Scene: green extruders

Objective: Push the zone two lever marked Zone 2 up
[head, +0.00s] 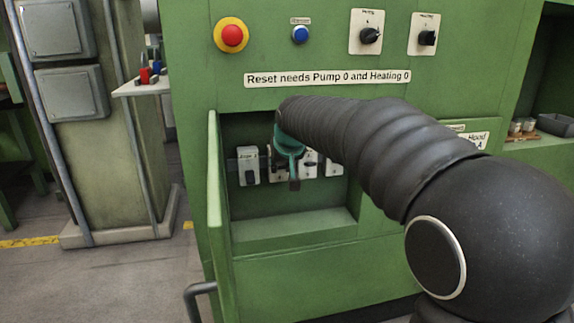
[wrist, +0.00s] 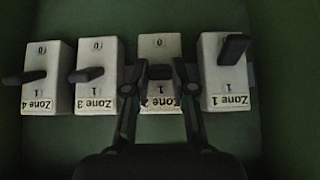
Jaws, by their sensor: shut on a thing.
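The Zone 2 switch plate (wrist: 160,48) is pale, with an upside-down label partly hidden by my gripper. Its short dark lever (wrist: 159,72) sits near the plate's middle, between the two fingers of my gripper (wrist: 158,76). The fingers are shut on this lever, one on each side. In the head view, my gripper (head: 293,178) reaches into the green recess in front of the switch row, and its teal part hides much of the Zone 2 switch.
Zone 1 (wrist: 220,85) is close on one side, its lever angled differently; Zone 3 (wrist: 96,52) and Zone 4 (wrist: 46,60) are on the other. An open green door (head: 215,200) bounds the recess at left. A red button (head: 232,34) and two knobs sit above.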

